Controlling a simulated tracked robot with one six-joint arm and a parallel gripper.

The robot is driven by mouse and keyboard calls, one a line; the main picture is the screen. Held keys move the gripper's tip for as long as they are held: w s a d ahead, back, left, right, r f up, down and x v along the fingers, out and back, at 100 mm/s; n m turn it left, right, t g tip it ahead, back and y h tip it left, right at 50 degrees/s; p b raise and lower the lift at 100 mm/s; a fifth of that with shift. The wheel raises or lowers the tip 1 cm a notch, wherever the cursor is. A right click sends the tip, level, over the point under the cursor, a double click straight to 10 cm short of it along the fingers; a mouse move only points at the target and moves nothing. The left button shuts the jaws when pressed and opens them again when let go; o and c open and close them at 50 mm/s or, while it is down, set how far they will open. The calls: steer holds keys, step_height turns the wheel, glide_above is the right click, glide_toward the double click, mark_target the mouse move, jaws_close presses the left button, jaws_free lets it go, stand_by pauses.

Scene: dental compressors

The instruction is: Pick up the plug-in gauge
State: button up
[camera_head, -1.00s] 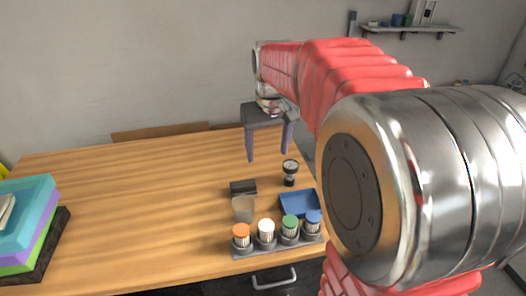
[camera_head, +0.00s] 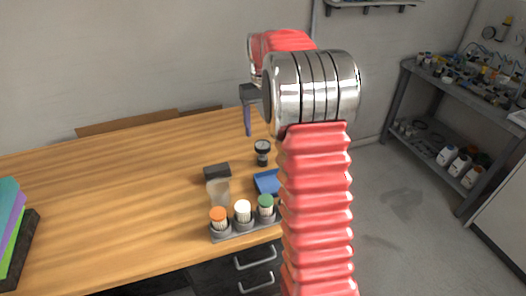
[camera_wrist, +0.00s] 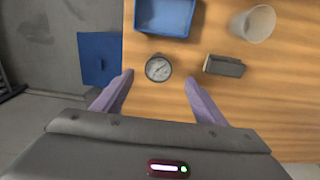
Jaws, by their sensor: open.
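The plug-in gauge (camera_head: 262,152) has a round dial on a dark stem and stands upright on the wooden table (camera_head: 120,180), behind the blue tray. In the wrist view its white dial (camera_wrist: 158,68) faces the camera, just beyond and between the fingertips. My gripper (camera_wrist: 158,78) is open and empty, with two purple fingers spread wide. In the head view one finger of my gripper (camera_head: 247,128) shows above the table, behind and left of the gauge; the other is hidden by my arm.
A blue tray (camera_head: 266,183), a dark block (camera_head: 217,170), a translucent cup (camera_head: 218,191) and a rack of capped bottles (camera_head: 235,232) stand close to the gauge. Stacked coloured boxes (camera_head: 10,225) sit at the left. The table's middle is clear.

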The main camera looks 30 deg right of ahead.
mark_target(262, 145)
step_height(262, 145, down, 8)
steer(key=shift+f, duration=0.3)
stand_by(0.5)
steer(key=shift+w+d+f, duration=0.1)
steer(key=shift+f, duration=1.2)
steer(key=shift+w+d+f, duration=0.1)
steer(key=shift+f, duration=1.2)
steer(key=c, duration=1.2)
